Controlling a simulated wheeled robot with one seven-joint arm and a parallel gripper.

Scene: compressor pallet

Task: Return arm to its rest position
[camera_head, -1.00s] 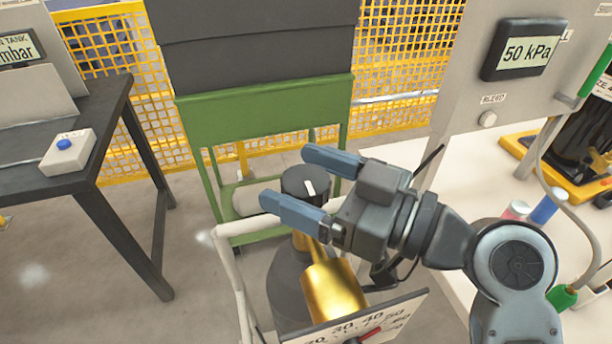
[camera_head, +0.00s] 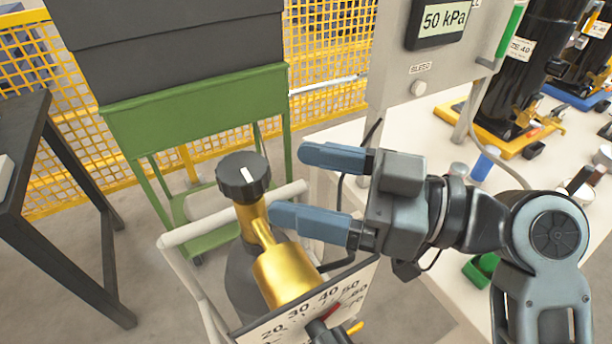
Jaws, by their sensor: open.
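My gripper (camera_head: 287,184) is open, with two blue fingers pointing left and nothing between them. It is to the right of the black knob (camera_head: 243,177), which has a white mark on top and sits on the brass regulator (camera_head: 284,272). The knob is clear of both fingers in the picture. The lower finger overlaps the edge of the brass neck in this view; I cannot tell whether they touch. My arm reaches in from the lower right, bent at a round joint.
A white table (camera_head: 440,150) holds black cylinders. A green stand (camera_head: 200,110) and dark table (camera_head: 48,265) are left.

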